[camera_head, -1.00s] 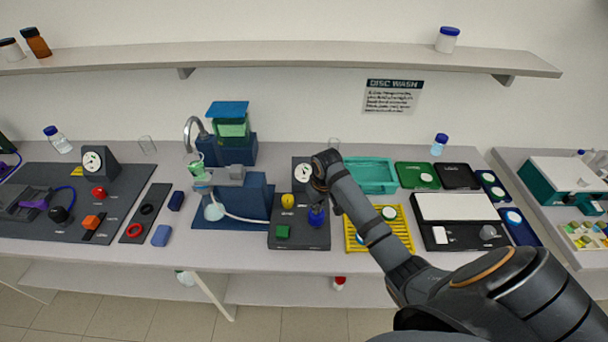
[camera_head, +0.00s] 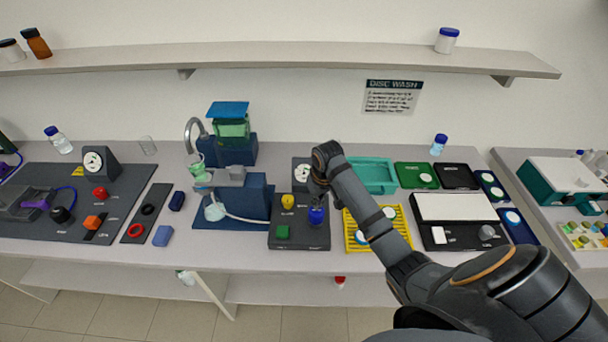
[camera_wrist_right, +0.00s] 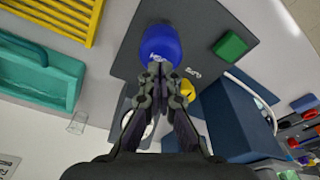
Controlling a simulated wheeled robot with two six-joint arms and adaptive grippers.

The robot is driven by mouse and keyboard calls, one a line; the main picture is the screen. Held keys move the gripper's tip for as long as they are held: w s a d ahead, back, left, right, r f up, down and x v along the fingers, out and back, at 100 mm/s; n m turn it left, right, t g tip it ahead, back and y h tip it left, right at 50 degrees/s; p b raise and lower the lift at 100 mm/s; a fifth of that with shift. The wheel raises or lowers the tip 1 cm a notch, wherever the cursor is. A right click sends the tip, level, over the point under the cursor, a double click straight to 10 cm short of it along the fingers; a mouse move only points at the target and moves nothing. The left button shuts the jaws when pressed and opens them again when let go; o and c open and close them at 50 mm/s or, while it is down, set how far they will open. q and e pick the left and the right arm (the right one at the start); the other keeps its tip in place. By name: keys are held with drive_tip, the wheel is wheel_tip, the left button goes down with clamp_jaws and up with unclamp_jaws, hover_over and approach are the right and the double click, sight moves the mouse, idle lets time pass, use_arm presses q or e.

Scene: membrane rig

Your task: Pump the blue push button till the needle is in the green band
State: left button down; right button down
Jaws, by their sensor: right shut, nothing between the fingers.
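The blue push button (camera_head: 316,216) stands at the front right of a dark panel (camera_head: 298,240). It also fills the top middle of the right wrist view (camera_wrist_right: 160,42). My right gripper (camera_head: 317,200) is shut and empty, with its fingertips (camera_wrist_right: 160,70) right at the button; I cannot tell whether they touch it. The round white gauge (camera_head: 301,173) stands at the back of the panel, partly covered by my right arm; its needle and green band are too small to read. My left gripper is not in view.
A yellow knob (camera_head: 288,201) and a green block (camera_head: 282,231) sit on the same panel, left of the button. A yellow rack (camera_head: 352,243) lies close on the right, and a teal tray (camera_head: 372,186) behind it. The blue pump stand (camera_head: 256,200) is to the left.

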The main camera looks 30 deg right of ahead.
sight(317, 211)
drive_tip(key=shift+f, duration=0.1)
idle(0.6)
drive_tip(key=shift+s+f+b, duration=0.1)
drive_tip(key=shift+f+b, duration=0.6)
drive_tip(key=shift+f, duration=1.35)
drive_tip(key=shift+r+p, duration=0.95)
drive_tip(key=shift+r, duration=1.2)
